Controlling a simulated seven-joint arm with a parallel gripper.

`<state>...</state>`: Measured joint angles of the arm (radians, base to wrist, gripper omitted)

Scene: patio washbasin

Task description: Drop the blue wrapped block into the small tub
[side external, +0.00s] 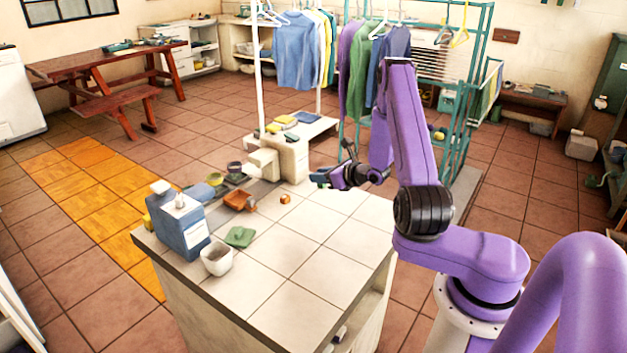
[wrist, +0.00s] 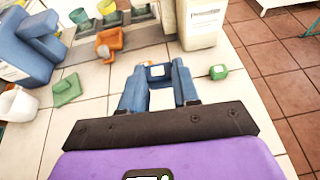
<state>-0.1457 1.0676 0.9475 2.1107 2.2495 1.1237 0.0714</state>
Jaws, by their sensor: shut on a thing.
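My gripper (side external: 326,178) is above the far right part of the tiled counter. In the wrist view, my gripper (wrist: 157,82) is shut on the blue wrapped block (wrist: 157,70), which has a pale label and sits between the blue fingers. In the side view the block is small and hard to tell from the fingers. The small tub (side external: 217,260) is white and open, and stands near the counter's left front edge, well away from my gripper. The tub (wrist: 16,104) also shows at the left edge of the wrist view.
A blue jug-like container (side external: 180,228) stands behind the tub. A green pad (side external: 239,237) lies beside the tub. An orange scoop-like dish (side external: 238,200) and a small cube (side external: 285,199) are farther back. The counter's (side external: 290,262) front middle is clear.

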